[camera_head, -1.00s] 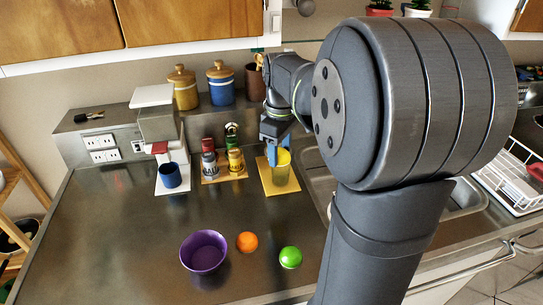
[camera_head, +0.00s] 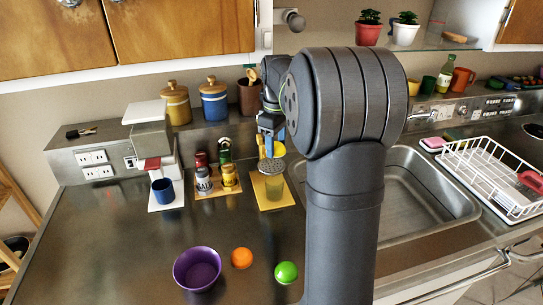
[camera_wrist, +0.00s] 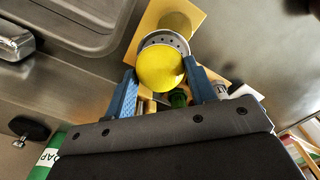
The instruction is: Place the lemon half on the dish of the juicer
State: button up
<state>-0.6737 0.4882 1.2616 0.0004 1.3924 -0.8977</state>
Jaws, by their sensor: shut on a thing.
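My gripper (camera_head: 268,154) is shut on the lemon half (camera_wrist: 160,70), yellow and domed, held between the two blue fingers (camera_wrist: 125,98). In the head view the lemon half (camera_head: 279,149) shows as a small yellow patch beside the fingers. The juicer is a yellow vessel (camera_head: 273,189) on a yellow board (camera_head: 264,204), with a grey perforated dish (camera_head: 272,166) on top. The lemon half looks to be above the dish, with a gap in the head view. In the wrist view it covers part of the dish (camera_wrist: 172,37).
Several small jars (camera_head: 204,182) stand on a board left of the juicer, with a coffee machine (camera_head: 151,142) and blue cup (camera_head: 163,190) beyond. A purple bowl (camera_head: 197,268), orange ball (camera_head: 242,258) and green ball (camera_head: 286,272) sit in front. The sink (camera_head: 410,200) is right.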

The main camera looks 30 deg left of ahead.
aim_at(271, 165)
jog(key=shift+s+a+f, duration=0.1)
jog(key=shift+a+f, duration=0.35)
jog(key=shift+a, duration=0.25)
jog(key=shift+f, duration=1.95)
jog(key=shift+f, duration=0.1)
jog(key=o, duration=1)
jog(key=shift+c, duration=0.2)
notch_tip(271, 165, up, 12)
jog(key=shift+r, duration=0.1)
